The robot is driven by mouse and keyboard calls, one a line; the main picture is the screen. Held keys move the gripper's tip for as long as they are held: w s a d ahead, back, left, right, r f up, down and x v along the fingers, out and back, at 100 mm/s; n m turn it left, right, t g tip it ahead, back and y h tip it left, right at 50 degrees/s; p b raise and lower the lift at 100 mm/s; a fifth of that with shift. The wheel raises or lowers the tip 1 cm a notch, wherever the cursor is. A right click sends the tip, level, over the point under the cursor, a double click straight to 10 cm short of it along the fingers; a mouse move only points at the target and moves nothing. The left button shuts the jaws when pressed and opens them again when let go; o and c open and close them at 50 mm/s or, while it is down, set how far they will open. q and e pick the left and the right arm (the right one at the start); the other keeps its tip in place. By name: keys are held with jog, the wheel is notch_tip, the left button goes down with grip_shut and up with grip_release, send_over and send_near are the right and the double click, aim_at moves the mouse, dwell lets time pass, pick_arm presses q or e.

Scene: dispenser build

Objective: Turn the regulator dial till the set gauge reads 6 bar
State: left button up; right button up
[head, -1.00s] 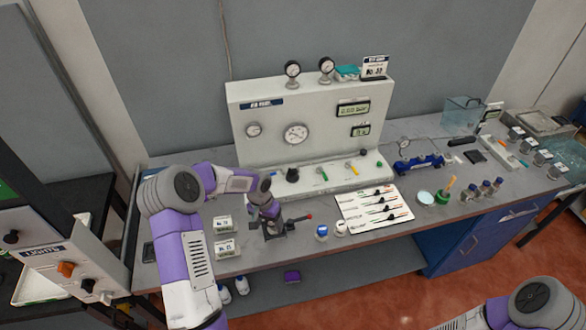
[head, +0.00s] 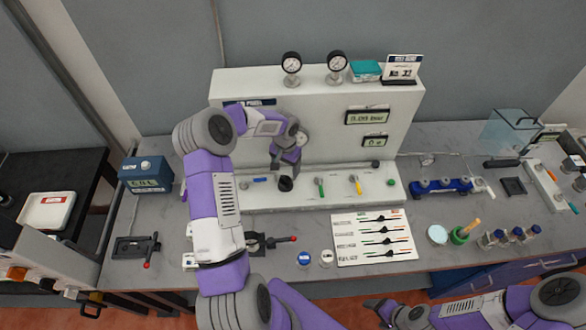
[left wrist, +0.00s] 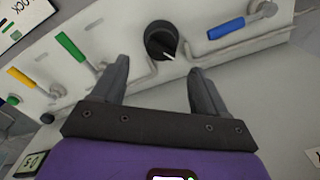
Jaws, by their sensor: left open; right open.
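The regulator dial (head: 286,184) is a black knob on the sloped ledge of the white test panel. In the left wrist view the dial (left wrist: 161,40) shows a white pointer mark. My left gripper (head: 283,166) is in front of the panel, just above the dial. In the wrist view my left gripper (left wrist: 160,70) is open, its fingers pointing toward the dial with it between and beyond the tips, apparently untouched. A round gauge (head: 303,137) is partly hidden behind that gripper; its reading is not legible. My right gripper (head: 380,308) is open and empty, low at the front edge.
Green, yellow and blue levers flank the dial; the blue lever (left wrist: 227,29) is close in the wrist view. A digital display (head: 367,117) reads about 0.00 bar. Two gauges (head: 291,66) stand on the panel top. A card (head: 372,237) lies in front.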

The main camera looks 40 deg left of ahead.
aim_at(285, 178)
pick_arm(q)
jog(key=f, duration=0.1)
jog(key=s+f, duration=0.1)
jog(key=shift+s+f, duration=0.3)
jog(key=f, duration=0.1)
jog(key=w+f+p, duration=0.1)
jog(key=f, duration=0.1)
jog(key=shift+w+f, duration=0.1)
jog(key=shift+f, duration=0.05)
jog(key=shift+s, duration=0.3)
jog(key=shift+w+f, duration=0.15)
jog(key=shift+w, duration=0.05)
jog(key=shift+c, duration=1.2)
jog(key=c, duration=0.8)
pick_arm(e)
jog(key=shift+s+r, duration=0.3)
jog(key=shift+r, duration=0.15)
jog(key=shift+f, duration=0.1)
